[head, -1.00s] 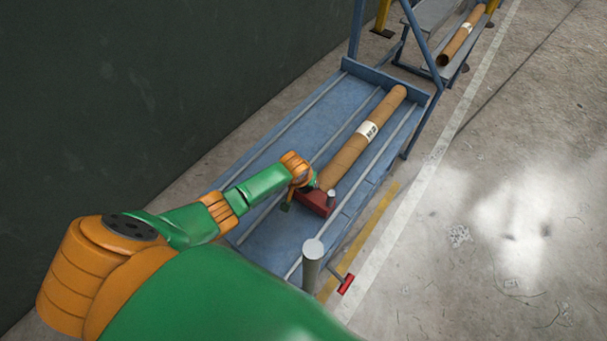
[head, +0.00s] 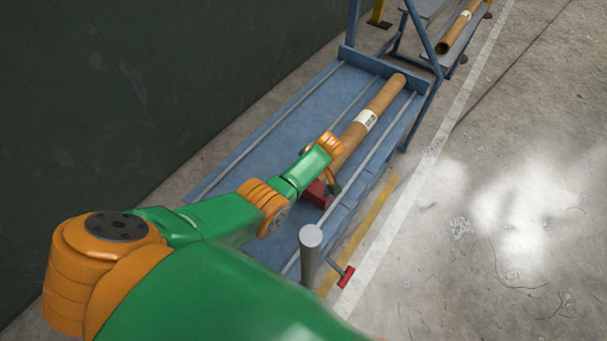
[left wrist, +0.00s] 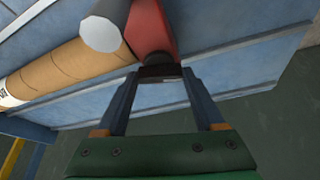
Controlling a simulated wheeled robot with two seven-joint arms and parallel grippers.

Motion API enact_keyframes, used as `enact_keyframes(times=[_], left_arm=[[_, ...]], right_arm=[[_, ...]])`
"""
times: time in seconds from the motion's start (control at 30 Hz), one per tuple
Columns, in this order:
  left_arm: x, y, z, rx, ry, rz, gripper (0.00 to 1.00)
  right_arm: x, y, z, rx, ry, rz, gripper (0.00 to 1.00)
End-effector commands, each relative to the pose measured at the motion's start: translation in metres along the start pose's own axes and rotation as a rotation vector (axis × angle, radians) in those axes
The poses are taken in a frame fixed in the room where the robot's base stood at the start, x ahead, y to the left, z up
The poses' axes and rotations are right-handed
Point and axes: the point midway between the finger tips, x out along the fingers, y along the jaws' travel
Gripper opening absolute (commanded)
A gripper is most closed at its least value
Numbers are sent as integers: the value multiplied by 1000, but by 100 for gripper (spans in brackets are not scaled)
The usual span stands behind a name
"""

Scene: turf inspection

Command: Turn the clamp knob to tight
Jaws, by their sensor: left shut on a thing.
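The red clamp block (head: 316,194) sits on the blue rack at the near end of a brown roll (head: 362,126). The block also shows in the left wrist view (left wrist: 152,28), beside a grey cylinder (left wrist: 102,32). A dark clamp knob (left wrist: 160,71) projects from the block. My left gripper (left wrist: 161,76) is shut on the knob, one finger on each side. In the head view my left gripper (head: 333,186) is small and partly hidden by my wrist, and the knob cannot be made out. My right gripper is not in view.
The blue rack (head: 262,135) has raised rails and an upright frame at its far end. A grey post (head: 309,262) and a red handle (head: 346,276) stand near its front right. A dark wall (head: 120,90) is at left. The concrete floor at right is clear.

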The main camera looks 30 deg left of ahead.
Motion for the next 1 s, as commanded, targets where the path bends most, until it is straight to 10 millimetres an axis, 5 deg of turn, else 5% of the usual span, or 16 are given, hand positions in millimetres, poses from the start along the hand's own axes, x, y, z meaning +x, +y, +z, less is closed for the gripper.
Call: enact_keyframes(times=[0.4, 1.0], left_arm=[[3, 2, 0, -218, 1, -90, 14], [0, 1, -2, -276, 3, -115, 14]], right_arm=[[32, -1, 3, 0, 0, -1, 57], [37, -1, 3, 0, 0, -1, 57]])
